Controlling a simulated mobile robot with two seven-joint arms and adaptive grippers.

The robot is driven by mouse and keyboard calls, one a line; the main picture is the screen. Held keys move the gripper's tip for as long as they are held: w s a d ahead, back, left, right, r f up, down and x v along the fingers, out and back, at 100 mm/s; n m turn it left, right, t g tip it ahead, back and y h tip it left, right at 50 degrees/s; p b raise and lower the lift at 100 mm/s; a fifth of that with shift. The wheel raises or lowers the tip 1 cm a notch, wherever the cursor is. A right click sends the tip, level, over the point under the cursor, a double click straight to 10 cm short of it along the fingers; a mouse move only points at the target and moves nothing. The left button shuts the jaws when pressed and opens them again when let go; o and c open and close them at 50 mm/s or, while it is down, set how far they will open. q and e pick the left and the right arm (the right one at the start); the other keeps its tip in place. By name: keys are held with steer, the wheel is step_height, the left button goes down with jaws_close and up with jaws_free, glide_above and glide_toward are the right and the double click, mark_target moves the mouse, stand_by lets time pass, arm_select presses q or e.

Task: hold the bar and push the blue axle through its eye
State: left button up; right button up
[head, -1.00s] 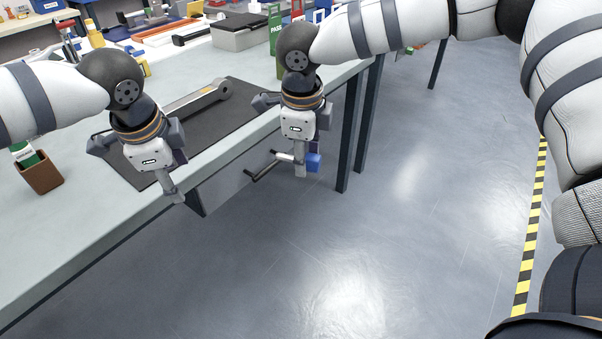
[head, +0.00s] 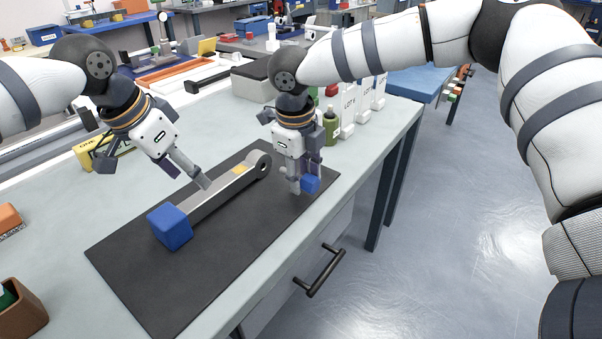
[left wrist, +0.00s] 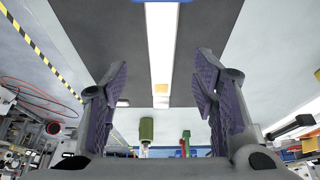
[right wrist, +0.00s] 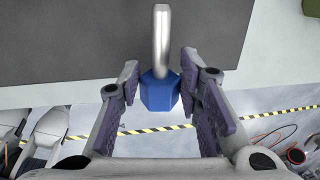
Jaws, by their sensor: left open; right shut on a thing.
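The bar (head: 228,187) is a long grey link lying on the dark mat. It has a blue block (head: 170,227) at its near end, a yellow mark and a round eye (head: 262,162) at its far end. My left gripper (head: 190,175) is open above the bar's middle. In the left wrist view the bar (left wrist: 161,50) runs lengthwise between the spread fingers, apart from them. My right gripper (head: 302,183) is shut on the blue axle's head (head: 310,184), right of the eye. In the right wrist view the axle's silver shaft (right wrist: 161,38) sticks out past the fingers.
The dark mat (head: 140,275) lies near the table's front edge, with a drawer handle (head: 320,272) below. A green bottle (head: 330,127) and white boxes (head: 362,100) stand behind my right gripper.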

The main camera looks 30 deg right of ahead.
mark_target(208, 191)
arm_select(q)
steer(key=x, duration=0.9)
arm_select(e)
steer(key=shift+w, duration=0.1)
arm_select(q)
jaws_close()
jaws_free()
steer(key=shift+r, duration=0.1)
